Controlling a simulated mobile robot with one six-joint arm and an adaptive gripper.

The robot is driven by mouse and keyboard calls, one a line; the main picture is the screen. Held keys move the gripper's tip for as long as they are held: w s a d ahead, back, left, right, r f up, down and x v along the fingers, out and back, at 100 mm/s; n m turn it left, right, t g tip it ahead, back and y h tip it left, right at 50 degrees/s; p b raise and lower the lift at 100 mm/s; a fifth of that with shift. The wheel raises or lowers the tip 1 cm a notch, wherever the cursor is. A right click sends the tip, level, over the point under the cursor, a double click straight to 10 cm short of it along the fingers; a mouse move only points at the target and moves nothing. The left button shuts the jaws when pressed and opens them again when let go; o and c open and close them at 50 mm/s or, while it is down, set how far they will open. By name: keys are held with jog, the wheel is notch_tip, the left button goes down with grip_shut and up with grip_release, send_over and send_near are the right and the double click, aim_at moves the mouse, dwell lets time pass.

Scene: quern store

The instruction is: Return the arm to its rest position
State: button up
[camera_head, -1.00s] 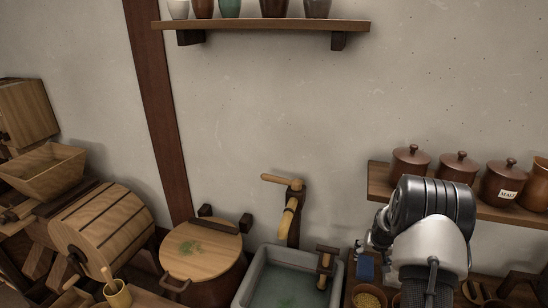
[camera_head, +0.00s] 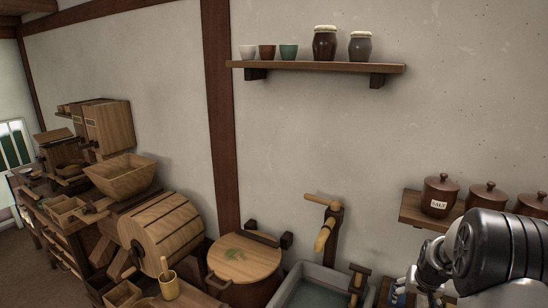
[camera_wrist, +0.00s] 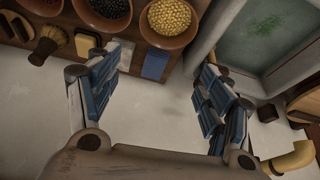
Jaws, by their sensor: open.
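My arm is at the right edge of the head view, bent in front of the wall by the lidded jars. My gripper (camera_wrist: 160,95) shows in the wrist view with its two blue-padded fingers spread wide apart. Nothing is between them but bare pale wall. In the head view only a little of the gripper's blue (camera_head: 397,298) shows at the lower right, cut by the frame edge and partly hidden by the arm.
A stone basin (camera_head: 345,279) with a wooden tap (camera_head: 325,230) stands left of my arm. A shelf (camera_head: 411,209) with lidded jars is close by it. Bowls, one of yellow grains (camera_wrist: 169,20), and a brush (camera_wrist: 46,46) are near the fingers. A lidded tub (camera_head: 244,263) stands further left.

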jog(key=s+a+r+n+y, duration=0.1)
jog(key=s+a+r, duration=0.5)
jog(key=a+r, duration=0.3)
jog(key=s+a+r+n, duration=0.2)
jog(key=s+a+r, duration=0.3)
jog(key=a+r, duration=0.45)
jog(key=s+a+r, duration=0.1)
jog(key=s+a, duration=0.2)
jog(key=s, duration=0.4)
jog(key=s+a+n, duration=0.1)
jog(key=s+a, duration=0.2)
jog(key=s, duration=0.4)
jog(key=s+a+r+n+y, duration=0.1)
jog(key=s+a, duration=0.3)
jog(key=s, duration=0.3)
jog(key=shift+s+r+t, duration=0.3)
jog(key=shift+r, duration=0.05)
